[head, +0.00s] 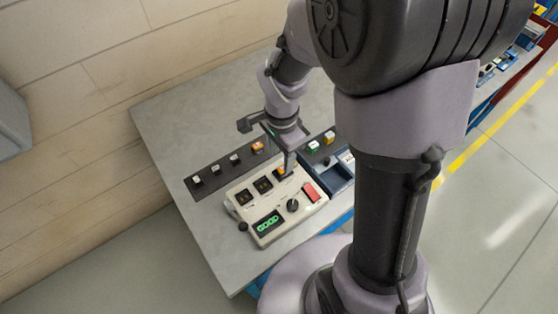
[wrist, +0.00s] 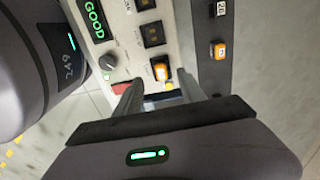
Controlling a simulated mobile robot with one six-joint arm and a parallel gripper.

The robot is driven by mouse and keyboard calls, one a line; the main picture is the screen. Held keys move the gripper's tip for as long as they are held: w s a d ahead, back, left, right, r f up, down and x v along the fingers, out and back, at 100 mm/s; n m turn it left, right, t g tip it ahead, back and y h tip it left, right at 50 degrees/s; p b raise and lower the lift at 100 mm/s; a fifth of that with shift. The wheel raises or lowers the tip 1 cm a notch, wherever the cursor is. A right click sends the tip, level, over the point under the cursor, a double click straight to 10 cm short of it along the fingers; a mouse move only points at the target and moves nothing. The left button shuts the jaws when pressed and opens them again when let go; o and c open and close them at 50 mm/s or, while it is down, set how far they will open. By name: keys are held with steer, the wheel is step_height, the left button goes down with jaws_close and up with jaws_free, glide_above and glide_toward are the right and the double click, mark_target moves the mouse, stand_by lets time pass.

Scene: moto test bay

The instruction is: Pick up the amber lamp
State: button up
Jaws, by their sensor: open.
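A small amber lamp (head: 280,170) with a white part sits in the right-hand of three dark sockets on the cream tester (head: 252,189). In the wrist view this lamp (wrist: 161,73) lies between my fingertips, close to them. My gripper (head: 287,157) is open over that end of the tester; its two fingers also show in the wrist view (wrist: 158,82). I cannot tell whether either finger touches the lamp. A second orange-topped piece (head: 258,147) stands on the dark strip behind the tester; it also shows in the wrist view (wrist: 219,50).
The tester has a green-lit display (head: 268,223) reading GOOD, a black knob (head: 293,205) and a red block (head: 311,192). The dark strip (head: 216,173) holds several small pieces. A blue-edged tray (head: 340,178) lies to the right. The grey bench (head: 170,125) is bare at the back left.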

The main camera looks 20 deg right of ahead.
mark_target(281, 168)
step_height(281, 168, down, 6)
steer(key=b, duration=0.2)
steer(key=shift+w+d+b, duration=0.1)
steer(key=shift+d+b, duration=0.05)
steer(key=shift+b, duration=0.15)
steer(key=shift+r, duration=0.15)
jaws_close()
